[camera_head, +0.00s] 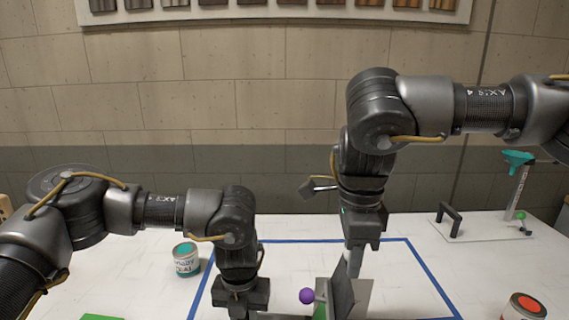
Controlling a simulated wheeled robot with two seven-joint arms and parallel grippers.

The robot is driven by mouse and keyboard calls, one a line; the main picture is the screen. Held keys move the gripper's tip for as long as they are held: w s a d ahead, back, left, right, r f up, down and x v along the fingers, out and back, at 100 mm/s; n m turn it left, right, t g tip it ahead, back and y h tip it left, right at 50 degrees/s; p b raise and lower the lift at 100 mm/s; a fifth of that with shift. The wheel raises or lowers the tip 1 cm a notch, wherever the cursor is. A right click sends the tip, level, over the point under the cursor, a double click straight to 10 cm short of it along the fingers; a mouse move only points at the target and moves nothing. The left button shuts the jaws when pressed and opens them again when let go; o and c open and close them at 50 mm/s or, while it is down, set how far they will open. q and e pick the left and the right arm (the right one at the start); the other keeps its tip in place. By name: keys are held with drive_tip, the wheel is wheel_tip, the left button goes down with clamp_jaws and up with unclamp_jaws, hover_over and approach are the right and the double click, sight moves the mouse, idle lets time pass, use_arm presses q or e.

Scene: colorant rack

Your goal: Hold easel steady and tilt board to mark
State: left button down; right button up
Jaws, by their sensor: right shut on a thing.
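The easel (361,292) stands at the bottom centre, cut off by the lower edge of the view. Its grey board (340,300) leans at a tilt, and a purple knob (306,296) sticks out on the left. A bit of green shows under the knob. My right gripper (353,268) points down from above and is shut on the upper part of the board. My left gripper (262,315) is low at the left of the easel, and its fingers run partly out of the view. Whether it touches the easel is hidden. The mark on the easel cannot be made out.
Blue tape (425,262) frames the work area on the white table (145,250). A teal paint can (186,260) stands left, an orange-topped can (524,307) at the right front. A stand with a teal funnel (518,158) and a black handle (449,219) are at the back right.

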drive_tip(key=shift+d, duration=0.15)
use_arm(q)
drive_tip(key=shift+a, duration=0.1)
use_arm(e)
drive_tip(key=shift+s+d+f, duration=0.1)
drive_tip(key=shift+d+f, duration=0.05)
drive_tip(key=shift+d, duration=0.35)
drive_tip(key=shift+d+f, duration=0.15)
drive_tip(key=shift+d, duration=0.45)
drive_tip(key=shift+d+f, duration=0.3)
drive_tip(key=shift+d, duration=0.55)
drive_tip(key=shift+d, duration=0.1)
drive_tip(key=shift+s+d+f, duration=0.15)
drive_tip(key=shift+d+f, duration=0.25)
drive_tip(key=shift+d, duration=0.5)
